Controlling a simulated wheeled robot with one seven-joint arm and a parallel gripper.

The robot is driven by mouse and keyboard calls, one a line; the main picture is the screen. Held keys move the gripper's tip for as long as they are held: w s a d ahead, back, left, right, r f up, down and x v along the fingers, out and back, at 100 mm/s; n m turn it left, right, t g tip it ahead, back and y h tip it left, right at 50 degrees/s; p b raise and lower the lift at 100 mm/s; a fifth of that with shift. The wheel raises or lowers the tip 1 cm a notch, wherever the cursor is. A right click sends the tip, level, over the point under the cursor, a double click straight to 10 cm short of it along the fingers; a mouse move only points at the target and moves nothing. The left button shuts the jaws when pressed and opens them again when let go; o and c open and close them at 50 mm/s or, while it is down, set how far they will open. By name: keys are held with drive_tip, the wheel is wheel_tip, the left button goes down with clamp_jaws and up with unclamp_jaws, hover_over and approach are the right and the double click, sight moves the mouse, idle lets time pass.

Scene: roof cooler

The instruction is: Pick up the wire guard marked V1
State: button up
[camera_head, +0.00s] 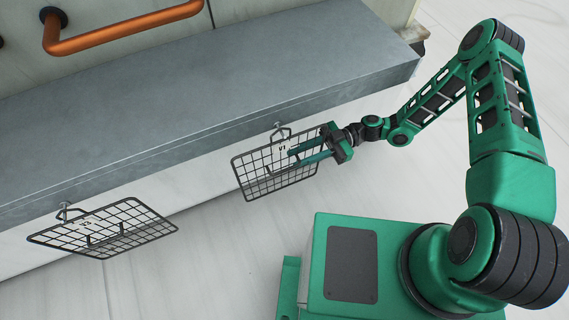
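A dark wire guard (255,172) hangs from a hook on the pale wall below the grey ledge, near the middle of the head view. A small pale tag with dark marking sits near its top; it may read V1, but it is too small to be sure. My gripper (293,158) is in front of this guard, reaching in from the right. Its two green fingers are apart, over the guard's upper middle. I cannot tell whether they touch the wires or straddle a handle. The fingers hide part of the mesh.
A second wire guard (130,228) hangs from another hook at the lower left, tilted outward. The grey ledge (190,95) runs above both guards. An orange pipe (120,28) is behind it at the top left. The pale floor (215,270) below is clear.

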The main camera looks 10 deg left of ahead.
drive_tip(key=shift+x, duration=1.05)
clamp_jaws()
idle(0.6)
